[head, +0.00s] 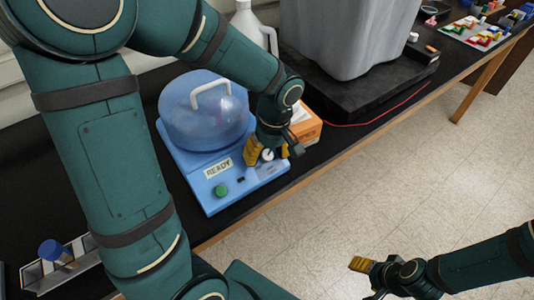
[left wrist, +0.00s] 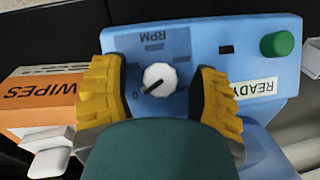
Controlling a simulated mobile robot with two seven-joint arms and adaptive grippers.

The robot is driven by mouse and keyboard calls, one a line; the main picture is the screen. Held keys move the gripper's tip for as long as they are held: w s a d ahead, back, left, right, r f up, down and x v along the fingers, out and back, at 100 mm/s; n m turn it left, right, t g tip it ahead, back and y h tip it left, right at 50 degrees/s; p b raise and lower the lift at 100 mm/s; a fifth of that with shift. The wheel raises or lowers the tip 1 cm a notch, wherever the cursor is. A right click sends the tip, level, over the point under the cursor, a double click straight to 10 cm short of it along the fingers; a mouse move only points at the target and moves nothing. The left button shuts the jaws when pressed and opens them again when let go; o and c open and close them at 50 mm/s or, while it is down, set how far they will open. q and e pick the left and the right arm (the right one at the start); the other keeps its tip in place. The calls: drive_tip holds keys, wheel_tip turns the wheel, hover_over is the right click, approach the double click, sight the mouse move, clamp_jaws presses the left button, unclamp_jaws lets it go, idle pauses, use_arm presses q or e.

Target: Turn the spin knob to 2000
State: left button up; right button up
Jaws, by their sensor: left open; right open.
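The spin knob (left wrist: 160,79) is a small white dial on the blue centrifuge's front panel (left wrist: 205,50). In the left wrist view its dark pointer line slants to the lower left, close to a 0 mark; the RPM label is upside down above it. My left gripper (head: 266,152) is at the panel, its yellow fingers open on both sides of the knob, with a visible gap on each side. In the head view the knob shows as a white spot (head: 267,155) between the fingers. My right gripper (head: 366,278) is open and empty over the floor, lower right.
The centrifuge has a clear domed lid (head: 205,110), a READY display (head: 218,168) and a green button (head: 221,190). An orange wipes box (head: 308,130) stands close beside my left gripper. A grey bin (head: 345,35) and white jug (head: 250,30) are behind. A blue-capped tube (head: 52,250) is lower left.

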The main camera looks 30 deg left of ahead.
use_arm(q)
clamp_jaws()
